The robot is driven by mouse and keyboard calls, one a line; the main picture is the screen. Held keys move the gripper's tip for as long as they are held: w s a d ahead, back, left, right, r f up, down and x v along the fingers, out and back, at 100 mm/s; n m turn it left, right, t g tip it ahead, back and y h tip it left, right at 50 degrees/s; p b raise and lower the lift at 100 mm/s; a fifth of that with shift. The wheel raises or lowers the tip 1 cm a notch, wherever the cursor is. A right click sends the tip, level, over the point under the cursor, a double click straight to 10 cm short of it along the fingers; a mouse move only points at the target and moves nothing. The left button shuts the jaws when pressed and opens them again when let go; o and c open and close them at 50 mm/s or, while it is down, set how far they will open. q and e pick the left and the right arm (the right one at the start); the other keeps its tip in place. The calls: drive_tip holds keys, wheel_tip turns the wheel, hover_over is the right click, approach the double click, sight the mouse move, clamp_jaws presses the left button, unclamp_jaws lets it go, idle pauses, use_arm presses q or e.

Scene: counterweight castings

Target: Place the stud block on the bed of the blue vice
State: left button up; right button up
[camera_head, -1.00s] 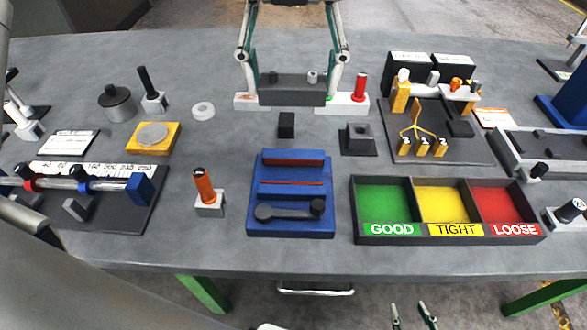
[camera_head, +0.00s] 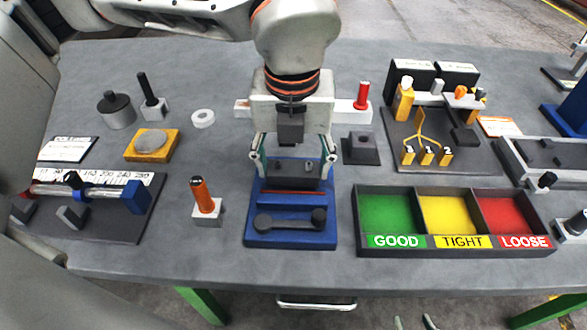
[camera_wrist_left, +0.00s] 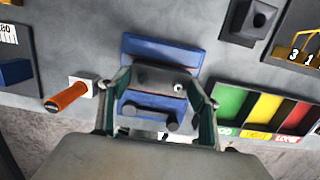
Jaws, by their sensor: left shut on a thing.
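The stud block (camera_head: 296,182) is a dark grey block with small studs on top. It also shows in the wrist view (camera_wrist_left: 165,80). My left gripper (camera_head: 292,172) is shut on it, one finger at each end. The block is over the blue vice (camera_head: 290,238), between its rear jaw and the front part with the dark handle (camera_head: 290,220). The block and fingers hide much of the bed; I cannot tell whether the block touches it. My right gripper (camera_head: 415,322) shows only as two separated fingertips at the bottom edge, with nothing between them.
A three-part tray (camera_head: 455,250) marked GOOD, TIGHT and LOOSE stands right of the vice. An orange-handled plug in a pale block (camera_head: 207,218) stands left. A dark square socket block (camera_head: 362,150) and a white rail with a red pin (camera_head: 355,108) lie behind.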

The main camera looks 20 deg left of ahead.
sight(293, 176)
use_arm(q)
drive_tip(key=shift+f, duration=0.85)
drive_tip(key=shift+f, duration=0.15)
drive_tip(key=o, duration=1.6)
drive_tip(key=shift+o, duration=0.2)
wheel_tip(293, 176, up, 12)
drive_tip(key=s, duration=0.1)
drive_tip(key=shift+s+d+p, duration=0.2)
drive_tip(key=shift+p, duration=0.25)
